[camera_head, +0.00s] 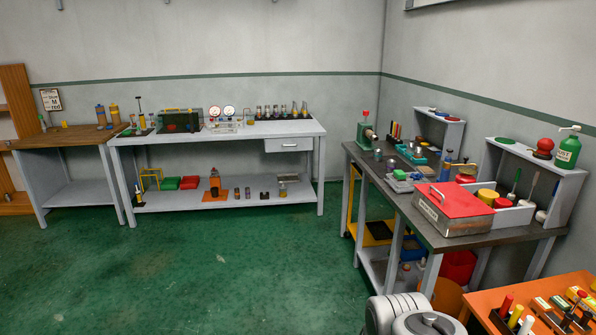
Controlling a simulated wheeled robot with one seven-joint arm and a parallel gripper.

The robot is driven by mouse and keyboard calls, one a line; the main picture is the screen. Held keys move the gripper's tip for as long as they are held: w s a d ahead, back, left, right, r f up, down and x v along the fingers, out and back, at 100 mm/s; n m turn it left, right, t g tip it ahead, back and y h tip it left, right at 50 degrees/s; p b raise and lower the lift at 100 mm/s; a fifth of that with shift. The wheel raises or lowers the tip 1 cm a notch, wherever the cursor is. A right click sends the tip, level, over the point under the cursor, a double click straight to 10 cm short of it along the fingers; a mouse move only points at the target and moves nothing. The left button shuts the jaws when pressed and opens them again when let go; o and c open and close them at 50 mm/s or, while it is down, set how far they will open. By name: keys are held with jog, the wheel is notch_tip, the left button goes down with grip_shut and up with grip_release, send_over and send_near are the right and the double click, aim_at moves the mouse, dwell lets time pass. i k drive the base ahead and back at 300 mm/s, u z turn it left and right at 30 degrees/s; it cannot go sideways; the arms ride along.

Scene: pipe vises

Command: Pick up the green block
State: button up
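My gripper is not in view. A grey-white rounded part at the bottom edge seems to be mine; it is apart from these items.
The grey bench (240,131) holds gauges and bottles. The dark-topped right bench (455,241) carries a red-lidded metal box (455,206) and two small shelves. An orange table (483,309) stands at lower right. Green floor (220,265) is clear in the middle.

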aim_at(400, 176)
jog(key=i, duration=2.45)
jog(key=z, duration=0.4)
jog(key=i, duration=1.05)
jog(key=z, duration=0.1)
